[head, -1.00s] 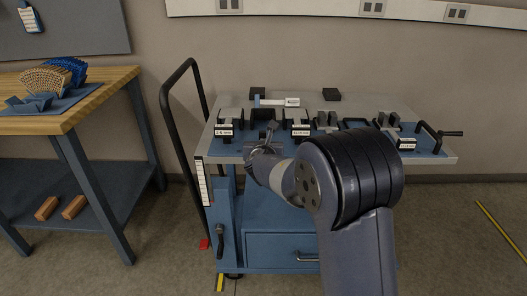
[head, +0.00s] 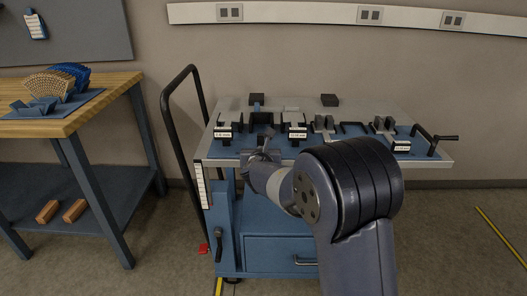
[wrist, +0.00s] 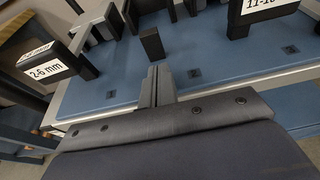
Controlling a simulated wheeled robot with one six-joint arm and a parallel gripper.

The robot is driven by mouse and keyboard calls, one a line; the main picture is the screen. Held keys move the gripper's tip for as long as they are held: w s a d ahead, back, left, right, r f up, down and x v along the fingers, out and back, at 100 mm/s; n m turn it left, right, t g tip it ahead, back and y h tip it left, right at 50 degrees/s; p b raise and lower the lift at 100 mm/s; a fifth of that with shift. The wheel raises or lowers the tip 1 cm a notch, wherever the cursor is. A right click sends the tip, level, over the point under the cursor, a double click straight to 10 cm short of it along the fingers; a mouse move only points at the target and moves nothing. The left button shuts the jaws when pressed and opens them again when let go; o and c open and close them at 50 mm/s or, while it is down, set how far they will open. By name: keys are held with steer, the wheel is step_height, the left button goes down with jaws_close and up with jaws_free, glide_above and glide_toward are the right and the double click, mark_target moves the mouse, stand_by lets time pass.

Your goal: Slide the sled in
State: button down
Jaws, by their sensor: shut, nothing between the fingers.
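I cannot tell for sure which part is the sled. A low dark U-shaped piece (head: 262,118) sits on the blue bed between two labelled fixtures, just beyond my gripper (head: 262,155). In the wrist view my gripper (wrist: 159,72) is shut and empty, low over the near part of the blue plate (wrist: 110,88). A short black post (wrist: 152,44) stands just ahead of its fingertips; contact is not clear. The left fixture (wrist: 45,68) carries a "2-6 mm" label, and the right one (wrist: 262,12) an "11-16 mm" label.
A black push rail (head: 166,110) rises at the left. A wooden bench (head: 75,105) is farther left.

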steer(key=v, duration=1)
steer(key=shift+s, duration=0.35)
stand_by(0.5)
